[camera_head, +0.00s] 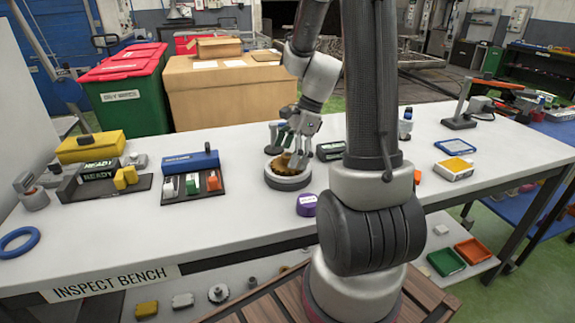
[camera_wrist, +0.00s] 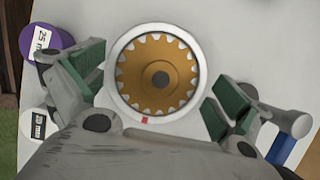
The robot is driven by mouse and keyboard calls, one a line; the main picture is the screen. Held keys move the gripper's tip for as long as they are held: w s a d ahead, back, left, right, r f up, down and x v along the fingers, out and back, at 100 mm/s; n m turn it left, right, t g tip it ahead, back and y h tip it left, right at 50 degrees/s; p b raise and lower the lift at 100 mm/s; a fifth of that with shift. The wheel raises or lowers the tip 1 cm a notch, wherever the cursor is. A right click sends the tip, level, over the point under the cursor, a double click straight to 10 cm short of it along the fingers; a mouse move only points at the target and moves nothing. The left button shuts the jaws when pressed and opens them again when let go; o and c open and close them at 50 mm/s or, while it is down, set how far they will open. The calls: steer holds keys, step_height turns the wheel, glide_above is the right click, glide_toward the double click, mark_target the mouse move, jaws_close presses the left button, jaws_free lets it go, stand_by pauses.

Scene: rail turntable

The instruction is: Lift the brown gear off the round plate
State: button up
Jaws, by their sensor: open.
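The brown gear (camera_wrist: 160,74) lies flat on the round plate (camera_wrist: 119,101), seen from above in the wrist view. The plate has a pale rim with a small red mark at its near edge. In the head view the gear (camera_head: 284,162) sits on the grey round plate (camera_head: 288,182) near the middle of the bench. My gripper (camera_wrist: 158,96) is open, with one green-padded finger on each side of the plate. In the head view my gripper (camera_head: 291,142) is just above the gear and partly hides it. I see no contact with the gear.
A purple spool (camera_head: 306,204) stands close in front of the plate. A dark block (camera_head: 330,151) lies just right of my gripper. A black tray (camera_head: 193,186) with small coloured parts lies to the left. The bench's front middle (camera_head: 200,240) is clear.

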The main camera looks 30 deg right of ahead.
steer(key=shift+a+f, duration=0.25)
steer(key=shift+f, duration=0.35)
steer(key=c, duration=1.2)
